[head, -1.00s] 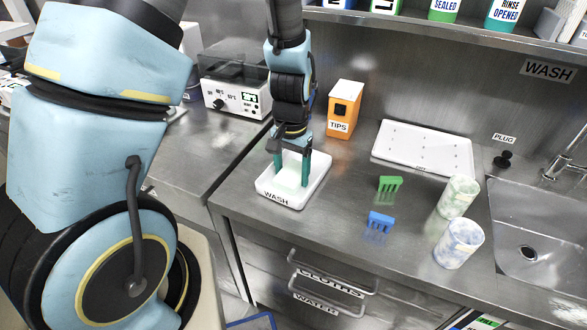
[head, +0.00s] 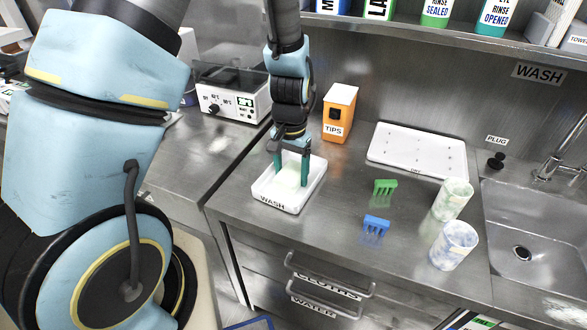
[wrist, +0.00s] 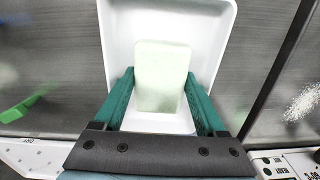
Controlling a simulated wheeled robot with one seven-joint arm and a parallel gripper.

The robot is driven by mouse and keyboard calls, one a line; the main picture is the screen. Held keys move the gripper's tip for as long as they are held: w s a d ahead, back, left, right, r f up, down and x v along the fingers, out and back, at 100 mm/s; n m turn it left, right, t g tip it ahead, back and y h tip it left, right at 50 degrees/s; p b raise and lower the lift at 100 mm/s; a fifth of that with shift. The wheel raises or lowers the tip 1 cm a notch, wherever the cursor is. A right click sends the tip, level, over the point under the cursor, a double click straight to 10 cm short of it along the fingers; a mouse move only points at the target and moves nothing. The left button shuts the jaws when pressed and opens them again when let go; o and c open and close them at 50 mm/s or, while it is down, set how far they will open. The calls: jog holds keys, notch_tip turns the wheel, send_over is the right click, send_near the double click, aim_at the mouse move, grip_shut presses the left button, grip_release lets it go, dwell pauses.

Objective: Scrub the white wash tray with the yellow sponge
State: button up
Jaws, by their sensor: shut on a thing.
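The white wash tray (head: 270,203), marked WASH on its front, sits on the steel counter near its left front part. My gripper (head: 291,178) reaches down into the tray with its two teal fingers. The fingers are shut on a pale yellow-green sponge (wrist: 160,80), one on each side of it. The sponge is low inside the tray; whether it presses on the floor cannot be told. In the wrist view the tray's white wall (wrist: 222,20) surrounds the sponge.
The sink (head: 530,235) is far right.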

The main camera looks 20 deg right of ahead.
jog(key=shift+s+a+f, duration=0.15)
jog(key=shift+s+a, duration=0.45)
jog(key=shift+a, duration=0.1)
jog(key=shift+w+d+p, duration=0.4)
jog(key=shift+w+d, duration=0.85)
jog(key=shift+d, duration=0.1)
jog(key=shift+s+a, duration=1.3)
jog(key=shift+a, duration=0.1)
jog(key=shift+f, duration=0.1)
notch_tip(320, 180, up, 8)
jog(key=p, duration=0.6)
jog(key=shift+d, duration=0.1)
